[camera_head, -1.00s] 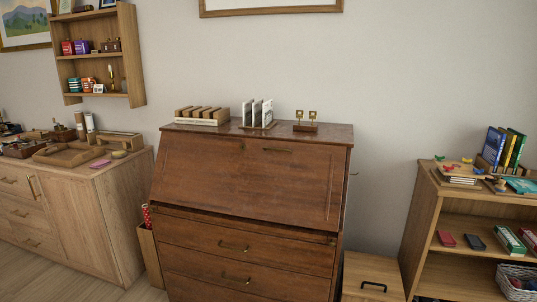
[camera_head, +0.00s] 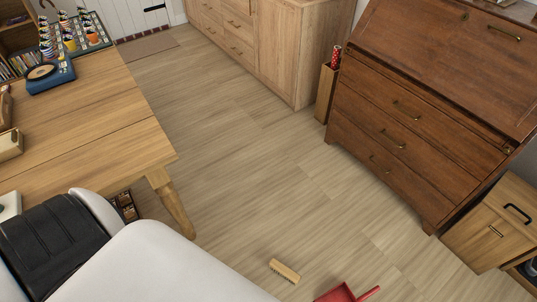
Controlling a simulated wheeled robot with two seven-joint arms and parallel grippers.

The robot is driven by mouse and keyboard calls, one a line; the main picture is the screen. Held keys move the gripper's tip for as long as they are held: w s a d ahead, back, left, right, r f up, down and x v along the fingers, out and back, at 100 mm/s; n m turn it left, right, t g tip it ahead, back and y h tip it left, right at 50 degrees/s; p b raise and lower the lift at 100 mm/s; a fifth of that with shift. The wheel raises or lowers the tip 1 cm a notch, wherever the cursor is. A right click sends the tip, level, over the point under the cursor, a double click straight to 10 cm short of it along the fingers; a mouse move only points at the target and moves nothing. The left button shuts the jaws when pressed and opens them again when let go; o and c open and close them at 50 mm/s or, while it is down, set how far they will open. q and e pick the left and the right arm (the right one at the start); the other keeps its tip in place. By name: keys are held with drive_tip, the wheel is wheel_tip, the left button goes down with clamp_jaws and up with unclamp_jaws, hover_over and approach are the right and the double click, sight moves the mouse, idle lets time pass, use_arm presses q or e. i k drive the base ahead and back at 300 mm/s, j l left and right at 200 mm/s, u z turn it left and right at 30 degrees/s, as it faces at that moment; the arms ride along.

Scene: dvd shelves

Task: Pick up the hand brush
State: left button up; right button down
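The hand brush (camera_head: 284,270) lies on the wooden floor near the bottom centre of the head view. It is small, with a light wooden back and a row of bristles along its lower left side. A red dustpan (camera_head: 340,294) lies just to its right, apart from it and partly cut off by the bottom edge. Neither of my grippers is in view, and nothing touches the brush.
A wooden table (camera_head: 95,135) with its leg stands at the left. A brown bureau (camera_head: 415,120) and a small cabinet (camera_head: 495,228) stand at the right, a light sideboard (camera_head: 285,45) at the back. The floor (camera_head: 245,170) between them is clear. White and black parts of my body cover the bottom left.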

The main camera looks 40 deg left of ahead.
sight(290, 274)
drive_tip(key=k+j+u, duration=0.15)
drive_tip(key=k, duration=0.35)
drive_tip(key=k+j+u, duration=0.15)
drive_tip(key=k+j, duration=0.2)
drive_tip(key=k, duration=0.15)
